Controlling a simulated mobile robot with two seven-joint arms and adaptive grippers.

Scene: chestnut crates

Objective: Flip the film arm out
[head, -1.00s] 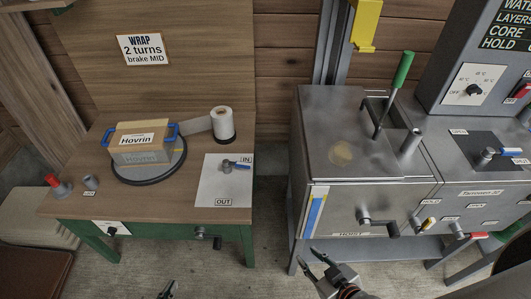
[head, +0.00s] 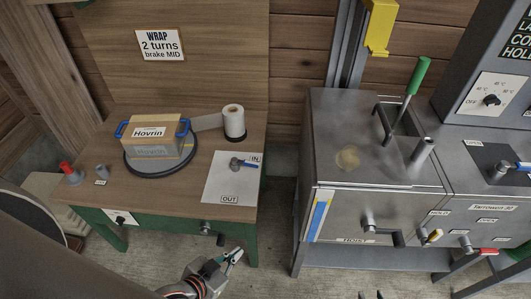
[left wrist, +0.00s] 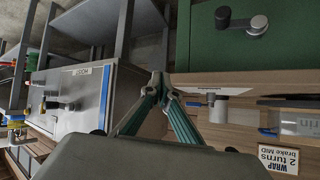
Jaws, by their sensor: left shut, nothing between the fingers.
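The film arm looks to be the small blue-handled lever (head: 243,163) on a white plate (head: 225,183) marked IN and OUT, at the right of the wooden table. Its handle points right, by the IN label. The film roll (head: 233,122) stands behind it, with film stretched left to the crate (head: 150,135) labelled Hovrin. My left gripper (head: 235,255) is shut and empty, low in front of the table's right front corner, apart from the lever. In the left wrist view its fingers (left wrist: 160,80) meet at the tips. Only the tips of my right gripper (head: 370,295) show, apart, at the bottom edge.
The crate sits on a round turntable (head: 160,166). A crank (head: 213,231) sticks out of the green table front (head: 165,222), close to my left gripper. The steel hoist cabinet (head: 335,255) stands to the right, with a floor gap between.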

